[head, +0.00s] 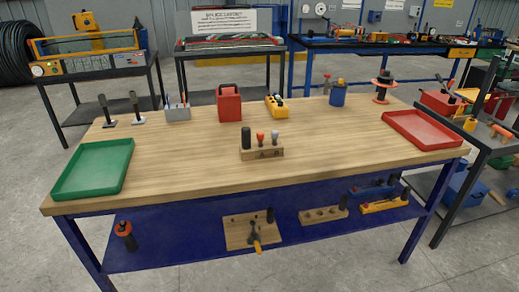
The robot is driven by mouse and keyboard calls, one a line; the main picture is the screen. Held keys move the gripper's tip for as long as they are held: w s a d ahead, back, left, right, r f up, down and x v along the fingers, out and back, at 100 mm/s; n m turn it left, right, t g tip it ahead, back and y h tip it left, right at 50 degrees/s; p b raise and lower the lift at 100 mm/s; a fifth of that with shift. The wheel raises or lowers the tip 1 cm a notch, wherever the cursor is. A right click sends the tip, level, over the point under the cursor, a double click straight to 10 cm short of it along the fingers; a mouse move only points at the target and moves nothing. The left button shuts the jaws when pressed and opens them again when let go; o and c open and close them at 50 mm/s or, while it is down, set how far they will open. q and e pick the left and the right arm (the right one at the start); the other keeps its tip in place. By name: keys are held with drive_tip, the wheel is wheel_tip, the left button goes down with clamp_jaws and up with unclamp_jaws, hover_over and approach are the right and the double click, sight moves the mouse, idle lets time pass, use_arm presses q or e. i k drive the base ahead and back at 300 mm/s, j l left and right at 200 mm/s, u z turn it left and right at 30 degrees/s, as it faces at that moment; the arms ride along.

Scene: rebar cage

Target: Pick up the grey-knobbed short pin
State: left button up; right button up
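A small wooden block (262,153) with dark letters on its front stands near the middle of the wooden table. Three pieces stand upright in it. The grey-knobbed pin (275,136) is the rightmost, with a pale grey rounded knob on top. A red-knobbed pin (260,138) stands to its left, and a taller black cylinder (246,138) is at the far left of the block. The lower parts of the pins are hidden or too small to make out. Neither of my grippers shows in the head view.
A green tray (53,192) lies at the table's left and a red tray (385,117) at the right. Behind the block stand a red box (229,104), a yellow holder (277,113) and a blue cup (338,97). The tabletop (190,175) around the block is clear.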

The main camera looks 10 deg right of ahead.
sight(275, 134)
drive_tip(key=i+l, duration=0.5)
drive_tip(key=i, duration=0.15)
drive_tip(key=i+l, duration=0.5)
drive_tip(key=i, duration=0.1)
